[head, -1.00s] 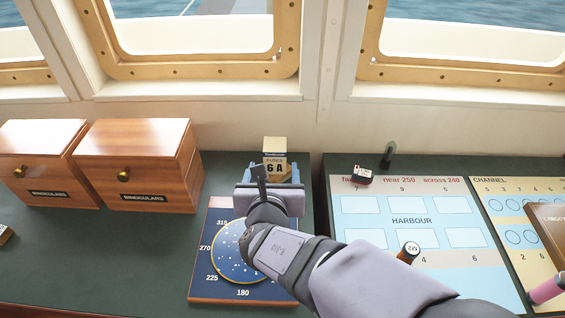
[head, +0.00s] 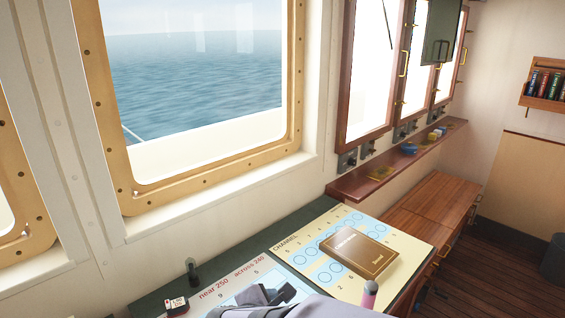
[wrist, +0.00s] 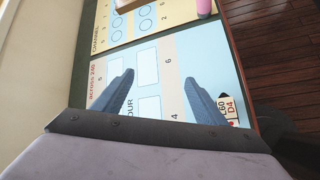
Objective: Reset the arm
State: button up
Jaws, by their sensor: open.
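My gripper (head: 270,295) shows at the bottom edge of the head view, above the board with printed boxes (head: 225,297). In the wrist view my gripper (wrist: 158,85) has its two dark blue fingers spread apart with nothing between them. The pale blue harbour board (wrist: 148,65) lies below the fingers. I cannot tell the exact height above it.
The cream channel board (head: 390,238) carries a brown book (head: 358,250). A pink-ended cylinder (head: 369,293) stands near its front edge. A small red and white block (head: 176,305) is at lower left. A labelled piece (wrist: 232,108) is beside the right finger. A wooden shelf (head: 400,165) runs along the wall.

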jog(key=d+m, duration=0.1)
jog(key=d, duration=0.1)
jog(key=s+d+f+m+g, duration=0.1)
jog(key=d, duration=0.1)
jog(key=s+d+m+g, duration=0.1)
jog(key=d+m, duration=0.1)
jog(key=shift+s+d+f+h, duration=0.15)
jog(key=shift+f+h, duration=0.1)
jog(key=shift+h, duration=0.15)
jog(key=s+d+f+m+g+y, duration=0.2)
jog(key=s+d+m+g, duration=0.1)
jog(key=s+m, duration=0.4)
jog(key=s+d+f+m+g+y+p, duration=0.1)
jog(key=s+d+f+m+g+y, duration=0.2)
jog(key=m, duration=0.8)
jog(key=s+d, duration=0.2)
jog(key=s, duration=0.2)
jog(key=shift+d+m+p, duration=0.3)
jog(key=shift+d+m, duration=0.05)
jog(key=shift+m, duration=0.05)
